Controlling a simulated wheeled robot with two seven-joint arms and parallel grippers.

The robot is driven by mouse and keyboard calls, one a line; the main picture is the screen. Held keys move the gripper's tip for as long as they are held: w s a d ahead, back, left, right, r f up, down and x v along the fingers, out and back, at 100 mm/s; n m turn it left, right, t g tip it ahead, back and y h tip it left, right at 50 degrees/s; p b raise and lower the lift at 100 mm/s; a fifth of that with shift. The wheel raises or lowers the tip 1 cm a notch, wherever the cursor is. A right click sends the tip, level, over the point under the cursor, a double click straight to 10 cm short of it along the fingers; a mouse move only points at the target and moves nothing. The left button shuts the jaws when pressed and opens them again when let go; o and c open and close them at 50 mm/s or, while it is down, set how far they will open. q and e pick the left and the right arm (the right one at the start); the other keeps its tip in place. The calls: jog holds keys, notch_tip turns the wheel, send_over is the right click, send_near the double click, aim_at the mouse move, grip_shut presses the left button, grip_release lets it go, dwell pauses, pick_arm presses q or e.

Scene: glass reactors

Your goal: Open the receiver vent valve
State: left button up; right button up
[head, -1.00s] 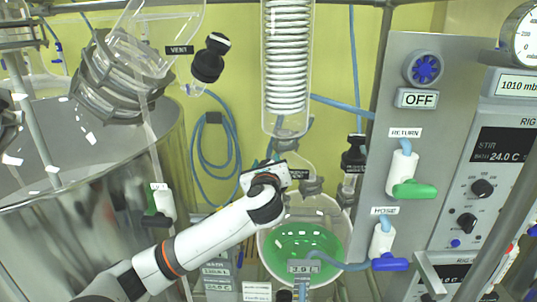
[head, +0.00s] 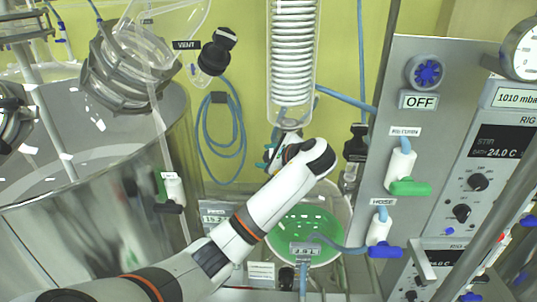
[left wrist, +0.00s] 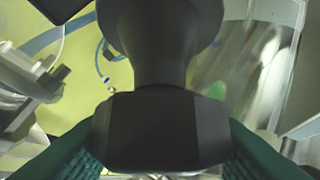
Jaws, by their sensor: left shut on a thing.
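My left gripper (head: 270,160) is beside the neck above the receiver flask (head: 335,228), mostly hidden behind my own white wrist in the head view. The round glass flask holds green liquid (head: 310,222). In the left wrist view, my gripper's green-padded fingers (left wrist: 165,140) are shut on a black valve knob (left wrist: 165,115), one on each side of its wide block. A narrower stem joins the block to a round dark part above. The knob is hidden in the head view, so how far it is turned cannot be told. My right gripper is out of view.
A glass coil condenser (head: 292,65) hangs above the receiver. A black valve (head: 217,52) labelled VENT is at upper left, and another black valve (head: 356,143) is right of my wrist.

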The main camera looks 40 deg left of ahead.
pick_arm(q)
jog(key=n+g, duration=0.1)
jog(key=n+g+h, duration=0.1)
jog(key=n, duration=0.1)
jog(key=n+g+h, duration=0.1)
jog(key=g, duration=0.1)
jog(key=shift+s+d+f, duration=0.15)
jog(key=shift+s+f, duration=0.1)
jog(key=shift+n, duration=0.4)
jog(key=o, duration=1)
jog(key=b+v, duration=0.1)
jog(key=v, duration=0.6)
jog(key=shift+r, duration=0.25)
